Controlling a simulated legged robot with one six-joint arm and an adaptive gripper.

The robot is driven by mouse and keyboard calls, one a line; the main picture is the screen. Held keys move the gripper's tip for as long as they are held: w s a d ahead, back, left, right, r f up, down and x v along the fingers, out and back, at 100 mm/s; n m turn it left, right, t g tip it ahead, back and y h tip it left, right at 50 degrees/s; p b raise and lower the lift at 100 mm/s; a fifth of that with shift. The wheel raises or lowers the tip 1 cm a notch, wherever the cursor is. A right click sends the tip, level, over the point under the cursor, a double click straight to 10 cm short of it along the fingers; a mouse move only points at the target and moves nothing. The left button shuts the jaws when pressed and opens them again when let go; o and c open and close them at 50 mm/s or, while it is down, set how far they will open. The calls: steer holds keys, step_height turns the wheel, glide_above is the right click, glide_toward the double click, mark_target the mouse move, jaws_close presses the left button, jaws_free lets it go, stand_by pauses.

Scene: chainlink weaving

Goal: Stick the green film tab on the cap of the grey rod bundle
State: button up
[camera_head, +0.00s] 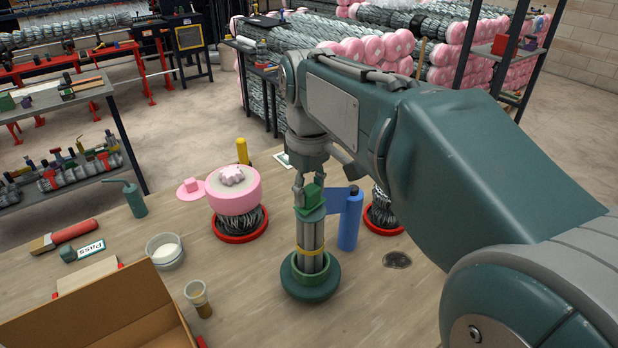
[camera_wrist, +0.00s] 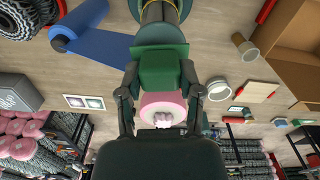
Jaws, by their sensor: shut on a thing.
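The grey rod bundle (camera_head: 303,236) stands upright in a round dark green base (camera_head: 310,284), with a yellow band around it and a grey-green cap (camera_head: 310,214) on top. The green film tab (camera_head: 313,197) is at the cap, held by my gripper (camera_head: 308,188). In the wrist view the fingers of my gripper (camera_wrist: 160,85) grip both sides of the green tab (camera_wrist: 160,68). The cap (camera_wrist: 160,51) shows just beyond the tab. The tab looks in contact with the cap or very close; I cannot tell which.
A blue roll (camera_head: 350,224) stands close right of the bundle. A pink-topped wire bundle (camera_head: 233,193) stands left. A dark oval disc (camera_head: 397,260) lies right. Bare tabletop surrounds the base.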

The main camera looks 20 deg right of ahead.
mark_target(309, 188)
steer(key=shift+f, duration=0.35)
steer(key=shift+f, duration=0.1)
stand_by(0.3)
steer(key=o, duration=1)
steer(key=shift+c, duration=0.2)
step_height(309, 188, up, 12)
steer(key=shift+a, duration=0.1)
stand_by(0.3)
